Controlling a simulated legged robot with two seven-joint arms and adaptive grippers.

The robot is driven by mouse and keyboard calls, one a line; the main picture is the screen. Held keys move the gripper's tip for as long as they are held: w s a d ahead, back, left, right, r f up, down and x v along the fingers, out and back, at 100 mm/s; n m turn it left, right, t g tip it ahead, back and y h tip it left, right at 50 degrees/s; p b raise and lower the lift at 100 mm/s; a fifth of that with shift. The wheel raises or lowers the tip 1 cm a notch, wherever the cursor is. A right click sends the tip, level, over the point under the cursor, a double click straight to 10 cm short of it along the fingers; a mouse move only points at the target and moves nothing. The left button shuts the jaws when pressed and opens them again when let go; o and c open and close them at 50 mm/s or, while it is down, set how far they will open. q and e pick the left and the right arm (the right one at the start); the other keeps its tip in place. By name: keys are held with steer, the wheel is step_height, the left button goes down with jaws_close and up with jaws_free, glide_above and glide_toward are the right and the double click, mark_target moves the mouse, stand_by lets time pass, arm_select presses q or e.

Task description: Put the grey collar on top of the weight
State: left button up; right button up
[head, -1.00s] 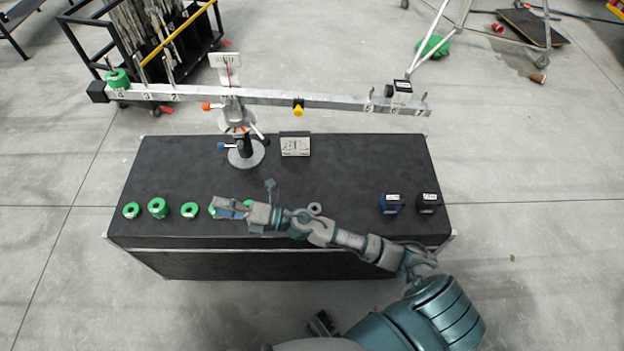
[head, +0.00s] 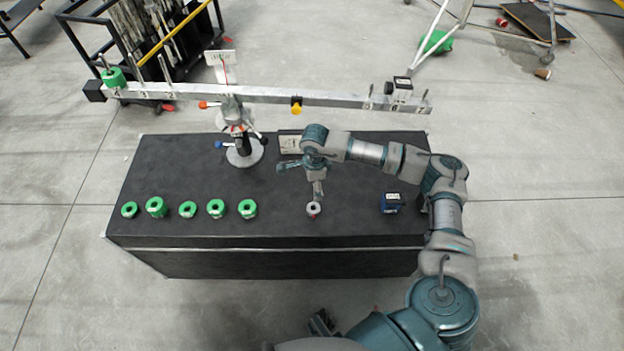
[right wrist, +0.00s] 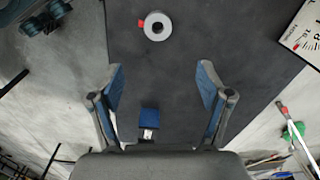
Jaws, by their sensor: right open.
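The grey collar (head: 313,209) is a small ring lying on the black table, with a bit of red at its edge. It also shows in the right wrist view (right wrist: 157,26), beyond the fingertips. My right gripper (head: 316,188) is just behind the collar in the head view, open and empty; it also shows in the right wrist view (right wrist: 160,75). A blue weight (head: 391,203) stands on the table at the right and appears between the fingers in the wrist view (right wrist: 149,119). A black weight (head: 402,84) sits on the beam's right part. I cannot tell which weight is meant.
Several green ring weights (head: 187,209) stand in a row on the table (head: 350,228). The balance beam (head: 250,95) on its stand (head: 243,152) spans the back, with a green weight (head: 114,77) at its left end. A labelled plate (head: 290,145) lies behind my arm.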

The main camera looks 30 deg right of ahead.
mark_target(312, 206)
steer(key=f, duration=0.4)
steer(key=f+b, duration=0.1)
steer(key=f, duration=0.3)
steer(key=a+f, duration=0.1)
steer(key=f, duration=0.3)
steer(key=shift+f+b, duration=0.35)
steer(key=shift+f, duration=0.05)
steer(key=shift+d+f, duration=0.35)
steer(key=shift+f, duration=0.15)
steer(key=shift+a+r, duration=0.1)
steer(key=shift+a, duration=0.1)
steer(key=shift+c, duration=0.2)
steer(key=shift+a, duration=0.25)
steer(key=c, duration=1.2)
steer(key=o, duration=0.5)
steer(key=shift+c, duration=0.2)
steer(key=shift+d, duration=0.1)
steer(key=shift+c, duration=1.4)
arm_select(q)
steer(key=r, duration=0.5)
steer(key=shift+s+a+r, duration=0.25)
steer(key=shift+a+r, duration=0.05)
steer(key=shift+a, duration=0.05)
arm_select(e)
steer(key=shift+d, duration=0.15)
arm_select(q)
steer(key=shift+r, duration=0.1)
arm_select(e)
steer(key=shift+r, duration=0.15)
